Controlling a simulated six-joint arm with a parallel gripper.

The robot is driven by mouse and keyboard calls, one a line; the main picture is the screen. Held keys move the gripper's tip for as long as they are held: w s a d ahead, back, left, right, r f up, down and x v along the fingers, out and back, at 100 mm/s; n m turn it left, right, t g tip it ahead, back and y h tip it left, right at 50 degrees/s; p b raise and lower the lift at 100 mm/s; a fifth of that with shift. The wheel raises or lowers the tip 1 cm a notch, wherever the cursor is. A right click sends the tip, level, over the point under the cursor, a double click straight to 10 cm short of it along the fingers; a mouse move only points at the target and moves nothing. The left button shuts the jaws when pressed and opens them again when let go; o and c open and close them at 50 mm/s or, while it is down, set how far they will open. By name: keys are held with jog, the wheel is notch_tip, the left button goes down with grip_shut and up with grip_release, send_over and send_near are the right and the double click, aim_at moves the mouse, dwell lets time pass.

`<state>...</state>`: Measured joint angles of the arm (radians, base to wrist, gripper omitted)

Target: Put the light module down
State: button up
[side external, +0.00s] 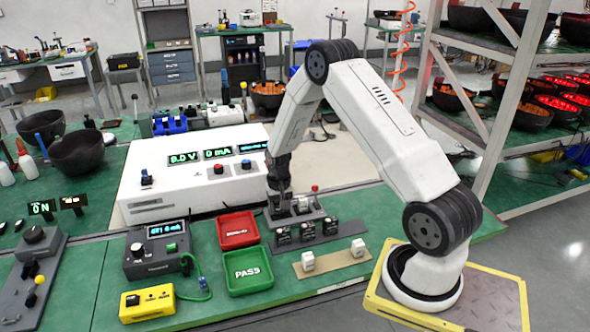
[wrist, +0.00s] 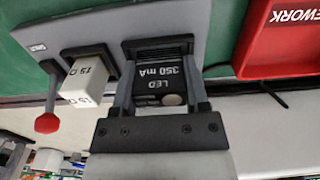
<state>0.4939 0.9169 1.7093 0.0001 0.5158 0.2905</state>
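The light module (wrist: 158,88) is a black block marked "LED 350 mA" in the wrist view. My gripper (wrist: 160,75) has a finger along each side of it and appears shut on it. In the side view my gripper (side external: 281,203) points down at the left end of a grey fixture (side external: 318,214), and the module is mostly hidden there. In the wrist view the module is over or in the fixture (wrist: 100,22); whether it is fully seated I cannot tell. A white 15 Ω module (wrist: 88,82) stands upright beside it on the fixture.
A red-knobbed lever (wrist: 47,122) stands at the fixture's end. A red REWORK tray (side external: 222,243) and green PASS tray (side external: 231,284) are nearby. Several black modules (side external: 307,231) stand on a grey strip, white cubes (side external: 308,261) on a beige one. A white power supply (side external: 180,165) stands behind.

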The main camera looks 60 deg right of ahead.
jog(key=shift+o, duration=1.1)
jog(key=shift+s+f, duration=0.1)
jog(key=shift+f, duration=0.4)
jog(key=shift+r, duration=0.15)
notch_tip(320, 180, up, 13)
jog(key=s+a+r+n+t, duration=0.1)
jog(key=s+a+n, duration=0.3)
jog(key=a, duration=0.7)
jog(key=s+a+r+n+t, duration=0.1)
jog(key=s+a+r+n, duration=0.2)
jog(key=s+a+n, duration=0.2)
jog(key=s+a, duration=0.3)
jog(key=a, duration=0.3)
jog(key=shift+s+t, duration=0.15)
jog(key=shift+t, duration=0.15)
